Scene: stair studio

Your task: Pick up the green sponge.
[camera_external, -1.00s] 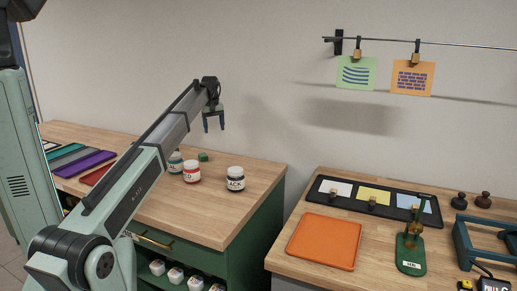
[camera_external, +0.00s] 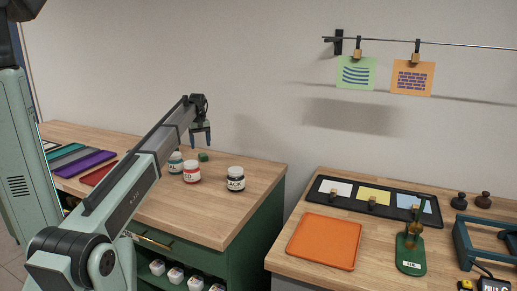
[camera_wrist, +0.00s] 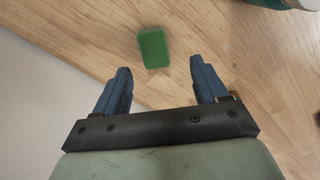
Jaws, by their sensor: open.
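The green sponge (camera_external: 203,157) lies on the left wooden counter (camera_external: 215,205), towards its back edge and behind the jars. In the wrist view the sponge (camera_wrist: 154,48) is a small green block, ahead of my fingertips and between their lines, a little left of the middle. My gripper (camera_external: 201,134) is open and empty, above the counter and above the sponge in the external view. In the wrist view my gripper (camera_wrist: 160,76) shows two blue fingers spread wide. Nothing covers the sponge in the wrist view.
Near the sponge stand a red-labelled jar (camera_external: 191,172), a teal jar (camera_external: 175,162) partly behind my arm, and a black jar (camera_external: 236,180). The right counter holds an orange tray (camera_external: 324,241). The front right of the left counter is clear.

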